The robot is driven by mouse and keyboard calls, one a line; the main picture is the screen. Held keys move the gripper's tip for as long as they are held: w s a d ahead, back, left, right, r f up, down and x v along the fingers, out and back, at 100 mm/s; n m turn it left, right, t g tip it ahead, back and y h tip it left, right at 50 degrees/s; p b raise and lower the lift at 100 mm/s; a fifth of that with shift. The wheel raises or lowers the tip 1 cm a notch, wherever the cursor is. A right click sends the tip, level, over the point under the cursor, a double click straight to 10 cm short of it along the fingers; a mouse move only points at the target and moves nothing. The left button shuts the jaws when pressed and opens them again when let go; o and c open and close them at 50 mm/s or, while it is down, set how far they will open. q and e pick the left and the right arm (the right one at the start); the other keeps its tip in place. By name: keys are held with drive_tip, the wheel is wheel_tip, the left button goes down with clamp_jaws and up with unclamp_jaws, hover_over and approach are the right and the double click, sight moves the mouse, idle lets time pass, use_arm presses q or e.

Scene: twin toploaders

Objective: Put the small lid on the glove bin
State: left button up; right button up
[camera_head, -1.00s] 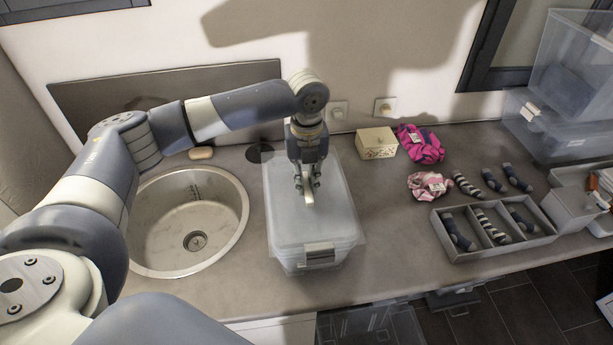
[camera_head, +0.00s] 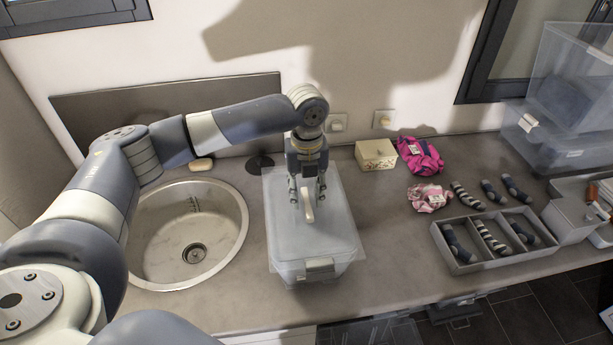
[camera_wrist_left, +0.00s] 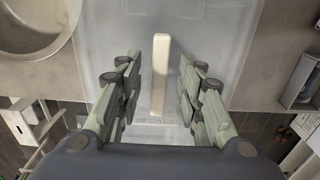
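A clear, pale bin (camera_head: 312,270) with a front latch stands on the counter right of the sink; I take it for the glove bin. A translucent lid (camera_head: 335,222) lies over its top, with a cream bar handle (camera_head: 308,205) standing up from it. In the left wrist view the handle (camera_wrist_left: 160,75) is between the fingers, with a gap on both sides. My left gripper (camera_head: 307,192) is open above the lid, pointing down around the handle. I cannot tell whether the lid's edges are fully seated. My right gripper is out of view.
The round sink (camera_head: 187,235) is left of the bin. A cream box (camera_head: 376,154), pink fabric bundles (camera_head: 419,156), dark and striped rolls and a divided grey tray (camera_head: 462,262) lie to the right. Clear bins (camera_head: 545,135) are stacked at the far right.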

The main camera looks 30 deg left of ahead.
sight(307, 198)
use_arm(q)
wheel_tip(307, 198, up, 12)
drive_tip(key=b, duration=0.4)
drive_tip(key=shift+r+b, duration=0.15)
drive_tip(key=shift+b, duration=0.15)
